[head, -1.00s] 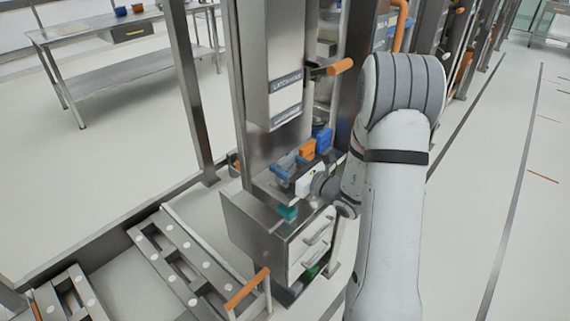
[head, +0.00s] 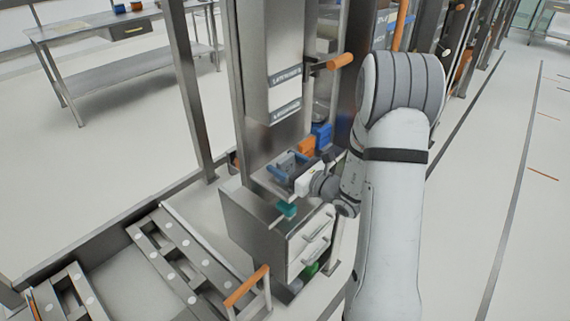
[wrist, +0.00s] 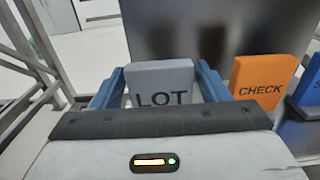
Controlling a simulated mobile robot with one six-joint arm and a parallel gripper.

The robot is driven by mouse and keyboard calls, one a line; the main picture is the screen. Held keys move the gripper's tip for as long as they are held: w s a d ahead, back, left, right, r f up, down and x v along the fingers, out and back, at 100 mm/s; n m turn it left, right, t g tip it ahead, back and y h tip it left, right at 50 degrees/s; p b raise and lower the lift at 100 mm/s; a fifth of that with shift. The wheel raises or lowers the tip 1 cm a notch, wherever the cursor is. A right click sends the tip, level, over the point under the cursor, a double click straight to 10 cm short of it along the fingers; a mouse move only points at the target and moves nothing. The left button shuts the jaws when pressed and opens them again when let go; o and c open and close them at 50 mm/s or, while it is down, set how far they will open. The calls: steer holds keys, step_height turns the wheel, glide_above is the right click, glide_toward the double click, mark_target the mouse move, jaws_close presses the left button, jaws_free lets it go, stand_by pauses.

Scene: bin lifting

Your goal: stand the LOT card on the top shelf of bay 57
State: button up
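The LOT card is a grey block with dark letters (wrist: 160,82). It stands upright between the two blue fingers of my gripper (wrist: 160,90) in the wrist view. The gripper body hides the card's lower part. In the head view, my gripper (head: 287,165) and the grey card are small, low in front of the tall metal column. An orange CHECK card (wrist: 264,80) stands just to the right, apart from the right finger. The bay number is not readable.
A blue card (head: 321,134) stands beyond the orange one. A metal drawer cabinet (head: 253,222) with a teal item (head: 286,208) on top sits below my gripper. An orange-ended handle (head: 340,61) juts from the column above. Open floor (head: 500,220) lies at right.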

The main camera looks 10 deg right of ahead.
steer(key=shift+o, duration=1.1)
